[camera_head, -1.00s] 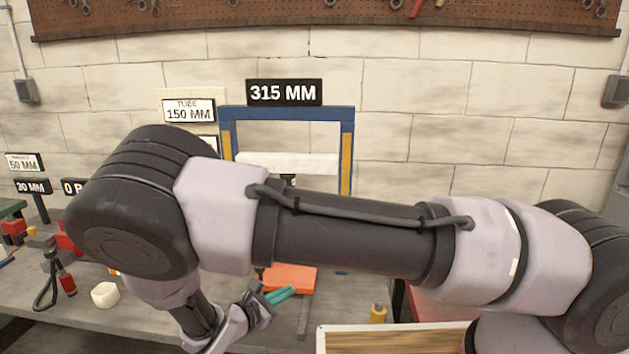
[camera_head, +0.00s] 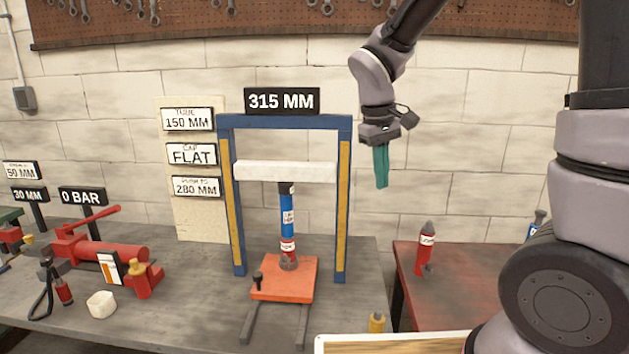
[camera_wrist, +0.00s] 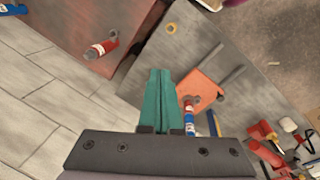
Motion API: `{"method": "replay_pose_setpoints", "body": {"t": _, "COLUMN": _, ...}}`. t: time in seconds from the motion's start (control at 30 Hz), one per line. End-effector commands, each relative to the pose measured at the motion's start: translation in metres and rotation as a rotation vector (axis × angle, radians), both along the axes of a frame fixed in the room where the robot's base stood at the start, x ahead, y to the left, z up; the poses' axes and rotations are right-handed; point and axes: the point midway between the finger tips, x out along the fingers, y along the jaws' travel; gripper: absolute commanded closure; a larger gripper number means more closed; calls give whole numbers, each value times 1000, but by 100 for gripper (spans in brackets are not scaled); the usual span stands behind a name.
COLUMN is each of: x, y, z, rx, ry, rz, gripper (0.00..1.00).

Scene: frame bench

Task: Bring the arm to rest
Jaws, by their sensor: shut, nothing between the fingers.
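My gripper (camera_head: 382,168) is shut and empty, its teal fingers together and pointing down. It hangs in the air in front of the block wall, to the right of the blue frame (camera_head: 347,230). In the wrist view my gripper's fingers (camera_wrist: 162,82) show closed from above. My arm rises along the right side of the head view, raised clear of the bench. Nothing touches the fingers.
The blue frame stands on the grey bench (camera_head: 200,320) with a white crossbar (camera_head: 285,171). An upright blue and red tube (camera_head: 288,217) stands on an orange plate (camera_head: 290,277) beneath it. A red pump (camera_head: 95,252) is left. A red bottle (camera_head: 426,250) stands on the red table (camera_head: 455,285).

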Motion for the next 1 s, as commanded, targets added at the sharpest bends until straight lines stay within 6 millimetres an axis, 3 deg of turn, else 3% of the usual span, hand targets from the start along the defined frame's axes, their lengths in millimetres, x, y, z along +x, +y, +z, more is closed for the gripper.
{"method": "replay_pose_setpoints", "body": {"t": 0.03, "x": -5, "y": -15, "z": 18, "rx": 59, "ry": -34, "rz": -71, "gripper": 100}}
{"method": "replay_pose_setpoints", "body": {"t": 0.2, "x": -29, "y": -50, "z": 65, "rx": 233, "ry": -142, "rz": -283, "gripper": 100}}
{"method": "replay_pose_setpoints", "body": {"t": 0.5, "x": -82, "y": -93, "z": 125, "rx": 481, "ry": -372, "rz": -599, "gripper": 100}}
{"method": "replay_pose_setpoints", "body": {"t": 0.7, "x": -102, "y": -102, "z": 141, "rx": 559, "ry": -469, "rz": -704, "gripper": 100}}
{"method": "replay_pose_setpoints", "body": {"t": 1.0, "x": -106, "y": -103, "z": 144, "rx": 573, "ry": -485, "rz": -722, "gripper": 100}}
